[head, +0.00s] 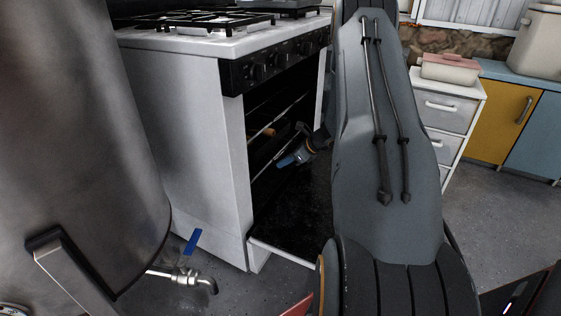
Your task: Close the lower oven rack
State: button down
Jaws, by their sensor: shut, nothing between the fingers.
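The white oven (190,130) stands in the middle left with its front open. Its door (295,222) is folded down, dark inside face up. Thin pale metal rack edges run across the dark opening. The lower rack (264,171) is the lower line, and the gripper and arm cover its right part. I cannot tell how far it is pulled out. My gripper (287,160) is at the opening, above the door, with its blue tip close to the lower rack. It is shut and empty. Whether it touches the rack is unclear.
A small orange-brown item (266,132) shows inside the oven. A large metal barrel (80,130) with a spigot (185,277) stands close on the left. White drawers (445,125) and a yellow cabinet (500,120) stand at right. Floor (490,220) is clear at right.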

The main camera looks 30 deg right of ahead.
jog(key=p+v, duration=0.2)
jog(key=v, duration=0.8)
jog(key=shift+s+d, duration=0.25)
jog(key=shift+s, duration=0.3)
jog(key=s+a+r+n+g, duration=0.35)
jog(key=a+n, duration=0.35)
jog(key=a, duration=0.4)
jog(key=s+a+r+n+g, duration=0.2)
jog(key=s+a+r+n, duration=0.2)
jog(key=a+n, duration=0.5)
jog(key=s+a+r+n+g+h, duration=0.1)
jog(key=s+a+r+n, duration=0.4)
jog(key=s+a, duration=0.4)
jog(key=s+a+r+n+h, duration=0.2)
jog(key=s+a+r+n, duration=0.1)
jog(key=s+a+n, duration=0.6)
jog(key=s+a+r+n+g+h, duration=0.1)
jog(key=s+a+r+n, duration=0.35)
jog(key=a, duration=0.65)
jog(key=s+d+r+m+p, duration=0.2)
jog(key=d+r+m+p, duration=0.2)
jog(key=d+r+p, duration=1)
notch_tip(320, 180, up, 4)
jog(key=p, duration=1)
jog(key=shift+s+d+p, duration=0.3)
